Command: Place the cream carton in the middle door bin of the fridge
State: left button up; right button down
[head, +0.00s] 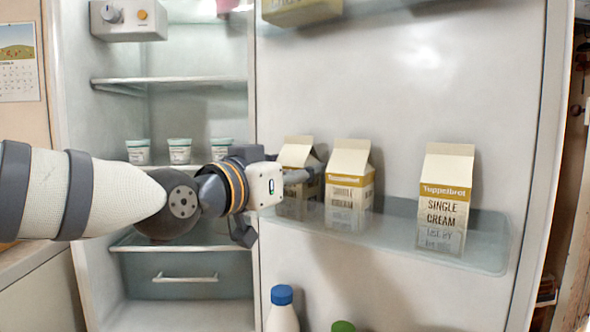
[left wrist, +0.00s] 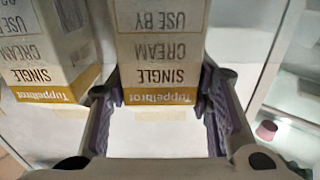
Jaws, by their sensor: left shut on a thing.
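The cream carton (head: 296,152), cream with a gold band, is at the left end of the middle door bin (head: 470,250). Its lower part shows through the clear bin front; I cannot tell whether its base touches the bin floor. My left gripper (head: 300,175) is shut on this carton, and the hand hides part of its left side. In the left wrist view the carton (left wrist: 160,50) sits between the two fingers of the gripper (left wrist: 160,92), print upside down. My right gripper is not in view.
Two more cream cartons, one in the middle (head: 349,185) and one at the right (head: 445,195), stand in the same bin. A bottle with a blue cap (head: 282,296) and a green cap (head: 343,326) are below. Small tubs (head: 180,150) stand on a fridge shelf at the left.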

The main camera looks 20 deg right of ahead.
pick_arm(q)
jog(key=o, duration=1.4)
jog(key=shift+f, duration=0.15)
